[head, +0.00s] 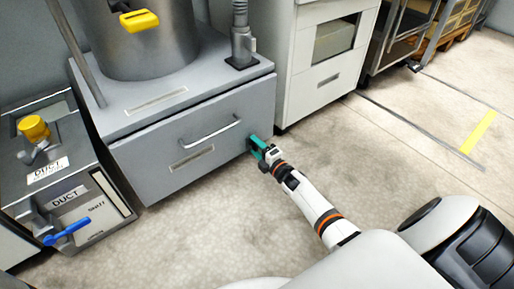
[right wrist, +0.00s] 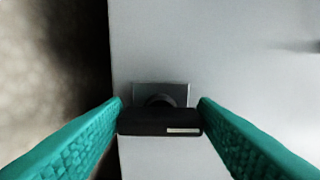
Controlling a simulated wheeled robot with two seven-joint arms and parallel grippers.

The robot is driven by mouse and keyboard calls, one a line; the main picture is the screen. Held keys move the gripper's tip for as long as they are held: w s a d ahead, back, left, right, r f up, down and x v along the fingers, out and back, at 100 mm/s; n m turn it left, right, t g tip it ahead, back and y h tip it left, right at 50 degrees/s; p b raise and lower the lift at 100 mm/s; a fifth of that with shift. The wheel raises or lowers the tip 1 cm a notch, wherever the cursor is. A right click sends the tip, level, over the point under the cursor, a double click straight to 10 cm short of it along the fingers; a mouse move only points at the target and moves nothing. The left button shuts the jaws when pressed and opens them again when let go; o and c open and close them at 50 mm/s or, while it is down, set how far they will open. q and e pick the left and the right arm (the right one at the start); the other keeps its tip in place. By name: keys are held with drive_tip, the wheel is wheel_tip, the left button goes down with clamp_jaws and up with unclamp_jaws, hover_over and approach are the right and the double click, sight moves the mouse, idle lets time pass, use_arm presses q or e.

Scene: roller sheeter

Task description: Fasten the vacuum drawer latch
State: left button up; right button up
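The vacuum drawer (head: 225,125) is a grey front with a bar handle (head: 211,133) and a label plate, and it looks closed under the steel drum. My right gripper (head: 258,147) is at the right end of the drawer front and mostly hides the latch in the head view. In the right wrist view, the latch (right wrist: 160,123) is a dark block with a pale stripe, mounted on a small grey plate (right wrist: 180,92). The teal fingers of my right gripper (right wrist: 160,104) stand apart on either side of it, very close; contact is unclear. My left gripper is out of view.
Left of the drawer is a duct unit with a yellow knob (head: 33,128) and a blue lever (head: 67,232). A white cabinet (head: 318,60) stands close on the right. The floor (head: 400,150) in front and to the right is clear.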

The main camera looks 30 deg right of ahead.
drive_tip(key=o, duration=0.3)
drive_tip(key=shift+o, duration=0.2)
drive_tip(key=shift+s+r+p, duration=0.1)
drive_tip(key=shift+s+p, duration=0.35)
drive_tip(key=s+p, duration=0.5)
drive_tip(key=s, duration=0.6)
drive_tip(key=shift+d+p, duration=0.4)
drive_tip(key=shift+d, duration=0.05)
